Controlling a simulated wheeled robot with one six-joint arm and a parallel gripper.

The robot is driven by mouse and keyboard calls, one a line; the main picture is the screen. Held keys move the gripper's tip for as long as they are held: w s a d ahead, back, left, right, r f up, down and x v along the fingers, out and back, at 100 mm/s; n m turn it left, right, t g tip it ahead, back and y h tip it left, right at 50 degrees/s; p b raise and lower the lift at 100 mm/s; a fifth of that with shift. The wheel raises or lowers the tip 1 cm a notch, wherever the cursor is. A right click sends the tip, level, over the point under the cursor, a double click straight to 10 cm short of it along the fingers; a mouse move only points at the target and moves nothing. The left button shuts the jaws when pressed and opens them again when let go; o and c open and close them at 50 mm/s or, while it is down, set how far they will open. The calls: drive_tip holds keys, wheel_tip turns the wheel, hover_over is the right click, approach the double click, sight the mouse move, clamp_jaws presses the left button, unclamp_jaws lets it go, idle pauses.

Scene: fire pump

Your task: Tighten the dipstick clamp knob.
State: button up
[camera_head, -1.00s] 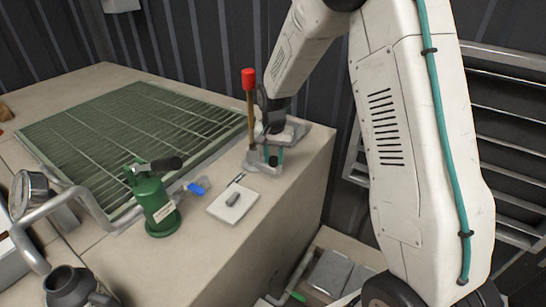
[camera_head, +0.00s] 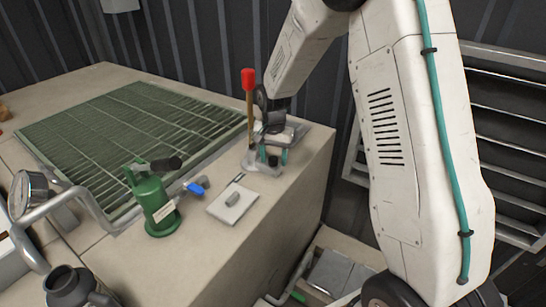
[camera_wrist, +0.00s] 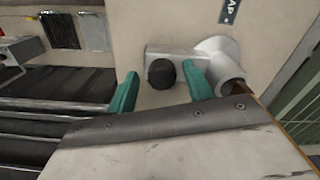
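The dipstick is a brown rod with a red top (camera_head: 249,80), standing upright near the back corner of the bench. Its grey clamp (camera_head: 256,165) sits on the bench at the rod's foot. In the wrist view the clamp shows as a grey block and ring (camera_wrist: 228,67), with the round black clamp knob (camera_wrist: 161,74) facing the camera. My gripper (camera_head: 274,155) is open over the clamp. Its two teal fingers (camera_wrist: 160,69) stand on either side of the knob, with gaps visible at both sides. Whether the fingertips reach the knob's depth is unclear.
A green pump body (camera_head: 152,203) with a black handle and blue lever stands left of the clamp. A pale plate (camera_head: 233,205) lies between them. A green grating (camera_head: 130,120) covers the bench behind. The bench's right edge is close to the clamp.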

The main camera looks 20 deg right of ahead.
sight(274, 159)
wheel_tip(274, 159, up, 8)
drive_tip(key=shift+f, duration=0.1)
idle(0.4)
drive_tip(key=shift+s, duration=0.1)
idle(0.4)
drive_tip(key=s+r+n, duration=0.2)
drive_tip(key=s+r, duration=0.3)
drive_tip(key=s, duration=0.7)
drive_tip(key=s+a+r+n+t, duration=0.1)
drive_tip(key=s+r+n, duration=0.2)
drive_tip(key=s, duration=0.9)
drive_tip(key=s+r+n, duration=0.2)
drive_tip(key=s+r, duration=0.4)
drive_tip(key=s, duration=0.6)
drive_tip(key=shift+a+r+n, duration=0.35)
drive_tip(key=shift+r+n, duration=0.05)
